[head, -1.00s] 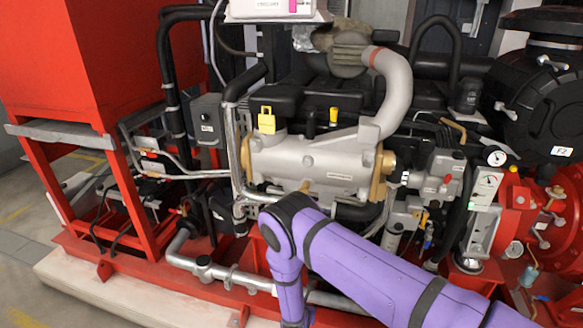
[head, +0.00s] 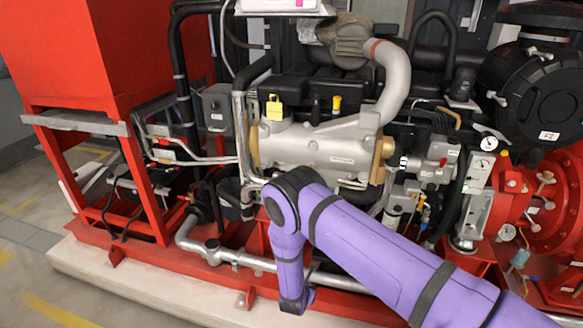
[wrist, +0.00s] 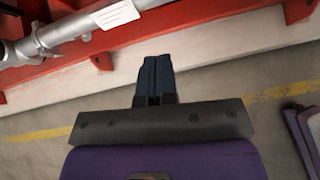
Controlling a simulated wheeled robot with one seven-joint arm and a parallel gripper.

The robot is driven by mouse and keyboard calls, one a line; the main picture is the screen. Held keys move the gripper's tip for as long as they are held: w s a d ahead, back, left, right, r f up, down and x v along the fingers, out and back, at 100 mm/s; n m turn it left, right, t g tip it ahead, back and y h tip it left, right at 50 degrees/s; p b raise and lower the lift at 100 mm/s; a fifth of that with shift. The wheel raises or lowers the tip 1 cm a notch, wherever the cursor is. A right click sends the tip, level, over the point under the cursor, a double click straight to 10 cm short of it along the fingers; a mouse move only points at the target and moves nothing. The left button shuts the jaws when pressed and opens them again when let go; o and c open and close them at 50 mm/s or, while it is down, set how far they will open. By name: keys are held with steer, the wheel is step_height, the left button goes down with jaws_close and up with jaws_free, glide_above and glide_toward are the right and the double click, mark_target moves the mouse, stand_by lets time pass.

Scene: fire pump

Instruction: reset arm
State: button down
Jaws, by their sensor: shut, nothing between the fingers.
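My purple arm (head: 370,250) reaches in from the lower right in the head view, bent at an elbow in front of the engine, with its forearm hanging down. My gripper is out of sight in the head view. In the wrist view my gripper (wrist: 156,62) is shut, its two dark fingers side by side with nothing between them. It points toward the pale plinth edge under the red frame, over the grey floor. It appears apart from the pump set, though the exact gap cannot be told.
The red base frame (head: 150,262) and a silver pipe (head: 240,258) run behind my forearm. The grey engine (head: 315,148) and red pump (head: 545,205) fill the middle and right. Open floor (head: 30,270) lies at the left front; the wrist view shows floor (wrist: 265,125) with a yellow line.

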steer(key=w+d+r+m+g+h, duration=0.1)
steer(key=w+d+r+m, duration=0.25)
steer(key=r, duration=0.85)
steer(key=w+d+r+m+h, duration=0.2)
steer(key=d+r+m, duration=0.2)
steer(key=r, duration=0.7)
steer(key=w+d+r+m+g+h, duration=0.1)
steer(key=w+d+r+m, duration=0.2)
steer(key=r, duration=0.9)
steer(key=s+d+r+m+g, duration=0.1)
steer(key=s+d+r+m, duration=0.15)
steer(key=r, duration=0.35)
steer(key=s+d+r+m, duration=0.2)
steer(key=d+r+m, duration=0.15)
steer(key=r, duration=0.25)
steer(key=s+d+r+m+g+y, duration=0.1)
steer(key=s+d+r+m, duration=0.35)
steer(key=s+r, duration=0.45)
steer(key=s+d+r+m+g+y, duration=0.1)
steer(key=s+d+r+m+g, duration=0.1)
steer(key=s+d+r+m, duration=0.35)
steer(key=s+r+m+t+y, duration=0.1)
steer(key=s+r, duration=0.3)
steer(key=s, duration=0.7)
steer(key=s+r+m+t+y, duration=0.1)
steer(key=s+r+m+y, duration=0.3)
steer(key=s, duration=0.7)
steer(key=shift+s+a, duration=0.15)
steer(key=shift+a, duration=0.3)
steer(key=shift+r, duration=0.1)
